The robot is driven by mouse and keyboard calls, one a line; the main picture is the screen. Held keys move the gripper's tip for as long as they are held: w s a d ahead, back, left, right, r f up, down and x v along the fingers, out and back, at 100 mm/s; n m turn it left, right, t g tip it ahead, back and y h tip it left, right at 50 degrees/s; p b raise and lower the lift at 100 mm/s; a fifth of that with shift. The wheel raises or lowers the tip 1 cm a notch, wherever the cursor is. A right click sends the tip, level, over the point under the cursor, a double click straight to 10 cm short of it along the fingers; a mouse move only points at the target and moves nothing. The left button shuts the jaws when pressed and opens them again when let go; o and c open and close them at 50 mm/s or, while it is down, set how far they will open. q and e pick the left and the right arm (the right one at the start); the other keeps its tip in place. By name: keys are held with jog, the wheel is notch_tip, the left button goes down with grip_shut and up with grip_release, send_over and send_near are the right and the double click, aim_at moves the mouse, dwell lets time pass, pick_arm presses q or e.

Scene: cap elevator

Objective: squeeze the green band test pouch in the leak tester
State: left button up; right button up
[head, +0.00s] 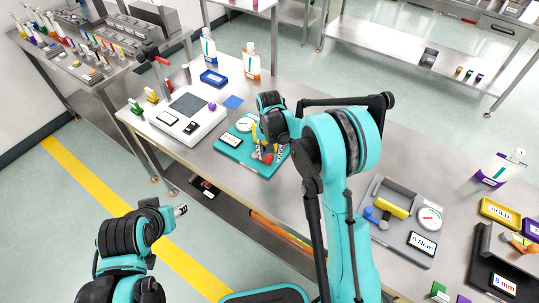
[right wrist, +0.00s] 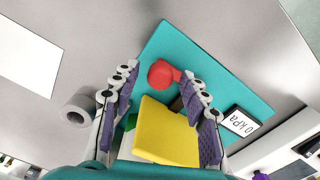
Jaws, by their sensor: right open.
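The leak tester is a teal plate (head: 232,152) on the middle table, with a round gauge and a label. In the right wrist view its teal plate (right wrist: 185,48), a red knob (right wrist: 163,73), a yellow block (right wrist: 167,132) and a "0 kPa" display (right wrist: 238,122) show. A green patch (right wrist: 131,121) and a white piece show beside and below the yellow block; I cannot tell if they are the green band pouch. My right gripper (right wrist: 165,95) is open over the tester, its fingers either side of the yellow block. My left gripper (head: 181,210) is low left, away from the table; its opening is unclear.
A white device with a dark pad (head: 188,105) stands left of the tester, with small green and yellow items near the table edge. Two bottles (head: 250,62) and a blue tray (head: 213,79) stand behind. A grey torque fixture (head: 405,245) is to the right.

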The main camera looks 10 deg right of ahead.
jog(key=shift+c, duration=0.3)
grip_shut()
jog(key=shift+s+a+m, duration=0.3)
jog(key=shift+a+m, duration=0.1)
jog(key=shift+m, duration=0.35)
jog(key=shift+s+a+m, duration=0.25)
jog(key=shift+a+m, duration=0.1)
jog(key=shift+m, duration=0.4)
jog(key=m, duration=0.1)
jog(key=a+m, duration=0.1)
jog(key=shift+s+a+m+b, duration=0.2)
jog(key=shift+s+m+b, duration=0.1)
jog(key=shift+m, duration=0.1)
jog(key=a+m, duration=0.2)
jog(key=m, duration=0.1)
jog(key=shift+s, duration=0.15)
jog(key=shift+a+m, duration=0.35)
jog(key=shift+m, duration=0.4)
jog(key=shift+a+m, duration=0.35)
jog(key=shift+m, duration=0.4)
